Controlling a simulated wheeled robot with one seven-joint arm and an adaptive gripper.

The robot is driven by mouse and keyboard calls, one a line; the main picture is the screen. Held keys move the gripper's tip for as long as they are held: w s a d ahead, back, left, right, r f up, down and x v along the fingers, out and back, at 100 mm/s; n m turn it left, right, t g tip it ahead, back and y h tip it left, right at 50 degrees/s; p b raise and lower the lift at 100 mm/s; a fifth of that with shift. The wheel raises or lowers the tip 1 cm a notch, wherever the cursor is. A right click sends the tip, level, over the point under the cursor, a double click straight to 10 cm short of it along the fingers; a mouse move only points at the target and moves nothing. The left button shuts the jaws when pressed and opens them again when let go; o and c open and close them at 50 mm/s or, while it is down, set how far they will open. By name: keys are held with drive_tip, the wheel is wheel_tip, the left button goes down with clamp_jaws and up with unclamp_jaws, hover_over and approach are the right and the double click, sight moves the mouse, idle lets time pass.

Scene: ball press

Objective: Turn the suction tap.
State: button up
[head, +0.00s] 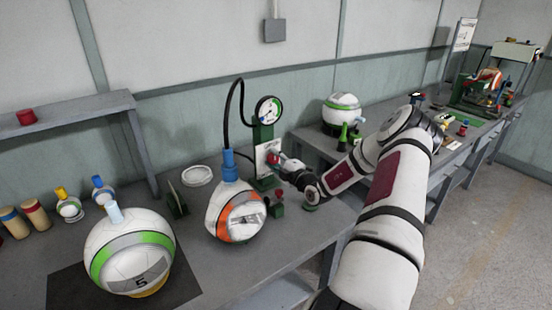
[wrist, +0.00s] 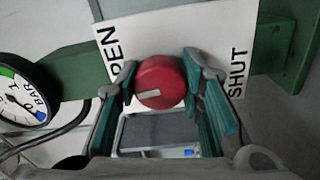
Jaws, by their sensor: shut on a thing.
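The suction tap is a round red knob (wrist: 161,78) with a short white mark, in front of a white plate (wrist: 200,32) lettered "OPEN" on the left and "SHUT" on the right in the wrist view. The mark lies low on the knob's face. My gripper (wrist: 160,72) has a green-padded finger on each side of the knob and is shut on it. In the head view the knob (head: 272,158) shows at the green stand (head: 263,134), partly hidden by my gripper (head: 277,161). The "OPEN" lettering is partly covered by a finger.
A pressure gauge (head: 269,110) tops the stand. A black hose (head: 227,110) runs to the blue fitting (head: 229,165) on a slumped white and orange ball (head: 235,214), close left of my gripper. A green-striped ball (head: 130,252) stands front left. A small red-topped piece (head: 278,197) stands below my gripper.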

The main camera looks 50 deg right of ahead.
drive_tip(key=shift+m, duration=0.7)
drive_tip(key=o, duration=1.2)
drive_tip(key=shift+c, duration=0.2)
drive_tip(key=v, duration=1.2)
drive_tip(key=shift+s+f, duration=0.1)
